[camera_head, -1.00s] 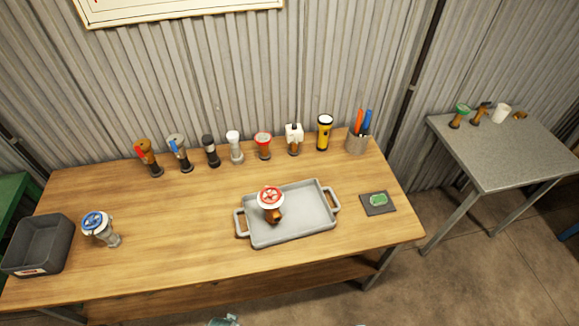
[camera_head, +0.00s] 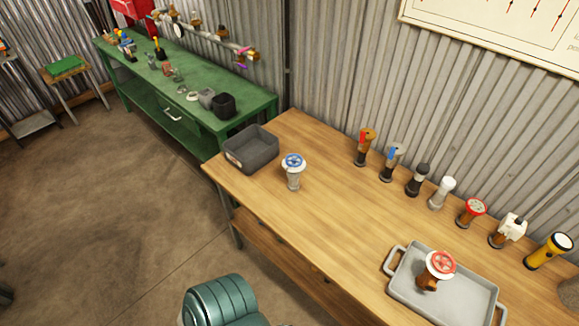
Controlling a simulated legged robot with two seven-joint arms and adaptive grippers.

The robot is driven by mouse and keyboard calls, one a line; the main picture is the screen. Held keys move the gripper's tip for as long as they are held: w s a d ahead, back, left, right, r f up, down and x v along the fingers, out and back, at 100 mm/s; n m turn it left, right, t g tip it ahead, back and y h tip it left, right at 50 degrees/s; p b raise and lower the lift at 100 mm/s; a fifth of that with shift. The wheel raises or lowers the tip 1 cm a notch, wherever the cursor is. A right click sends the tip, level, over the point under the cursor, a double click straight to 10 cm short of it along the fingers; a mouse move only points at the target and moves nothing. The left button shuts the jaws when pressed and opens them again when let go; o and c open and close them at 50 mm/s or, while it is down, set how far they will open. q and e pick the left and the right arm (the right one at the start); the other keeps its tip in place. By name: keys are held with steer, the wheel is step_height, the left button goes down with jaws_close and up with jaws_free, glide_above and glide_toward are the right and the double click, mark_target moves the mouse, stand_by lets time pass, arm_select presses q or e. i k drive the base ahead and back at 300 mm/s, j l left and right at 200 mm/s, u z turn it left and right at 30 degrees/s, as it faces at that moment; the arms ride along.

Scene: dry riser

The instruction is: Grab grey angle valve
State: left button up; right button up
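A grey-bodied valve with a blue and white handwheel (camera_head: 293,170) stands upright on the left part of the wooden table, just right of a dark grey bin. Another grey valve, with a blue lever (camera_head: 391,161), stands in the row along the back of the table. I cannot tell from the shapes alone which is the angle valve. A brown valve with a red handwheel (camera_head: 436,269) sits on a grey tray (camera_head: 470,303) at the lower right. Neither of my grippers is in view.
The dark grey bin (camera_head: 251,149) stands at the table's left end. Several valves and a yellow torch (camera_head: 549,251) line the back edge. The wooden table's middle (camera_head: 340,215) is clear. A green bench (camera_head: 255,106) with parts on it stands beyond, with open floor at left.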

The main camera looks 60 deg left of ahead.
mark_target(293, 174)
steer(key=u, duration=1.75)
